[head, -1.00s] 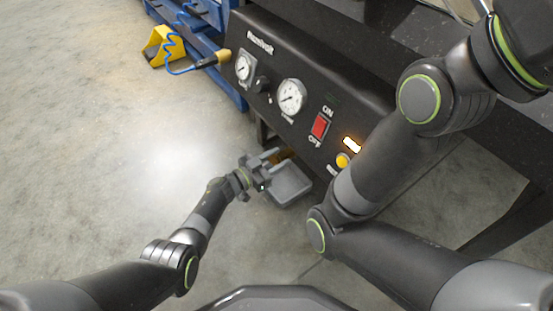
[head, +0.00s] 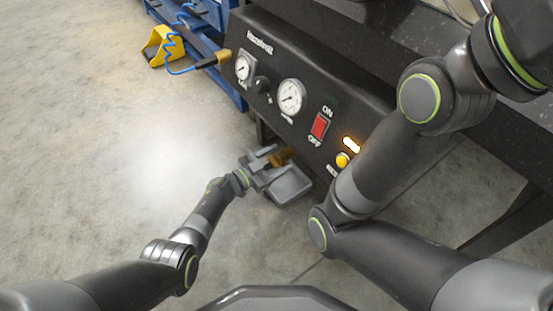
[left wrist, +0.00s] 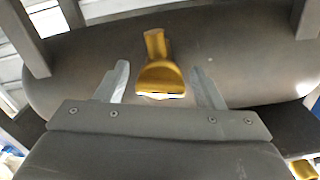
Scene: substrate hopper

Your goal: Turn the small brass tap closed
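The small brass tap (head: 283,156) is low under the front panel of the black machine. In the left wrist view its yellow brass handle (left wrist: 158,76) points between my fingers, with a narrow stem behind it. My left gripper (head: 267,164) is at the tap. In the left wrist view my left gripper (left wrist: 160,70) is open, one finger on each side of the handle, with a visible gap on both sides. My right gripper is not in view; only links of my right arm show.
The black panel (head: 310,70) carries two gauges (head: 291,97), a red switch (head: 320,125) and a yellow button (head: 342,160). A blue rack (head: 205,45) stands behind. The floor at left is clear.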

